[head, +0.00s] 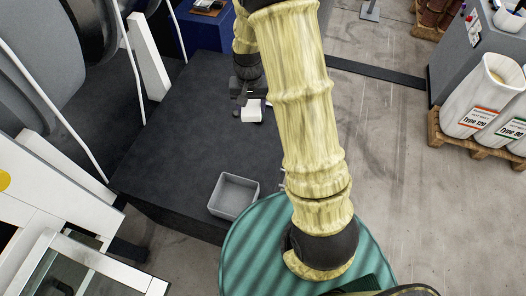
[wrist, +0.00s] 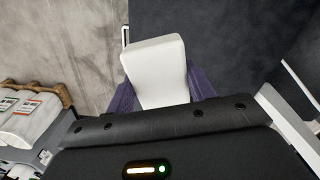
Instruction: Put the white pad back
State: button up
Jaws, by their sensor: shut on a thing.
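The white pad (head: 251,113) is a small pale block in my gripper (head: 250,101), over the dark table (head: 190,130) in the head view. The wrist view shows the pad (wrist: 155,65) large, with a purple-dark finger on each side of it. My gripper is shut on it. I cannot tell whether the pad touches the table or hangs above it. The pad's lower end is hidden behind the gripper body in the wrist view.
A grey open bin (head: 233,196) stands at the table's near edge and looks empty. White machine frames (head: 60,210) stand at the left. White sacks (head: 495,95) stand on a pallet at the right.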

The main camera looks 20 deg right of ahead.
jog(key=shift+w+d, duration=0.3)
jog(key=shift+w, duration=0.05)
jog(key=shift+s, duration=0.15)
notch_tip(320, 180, down, 22)
jog(key=m+b, duration=0.4)
jog(key=b, duration=1.2)
jog(key=shift+s+f, duration=0.2)
jog(key=shift+s, duration=0.15)
send_over(256, 161)
jog(key=shift+f, duration=2.95)
jog(key=shift+f, duration=2.05)
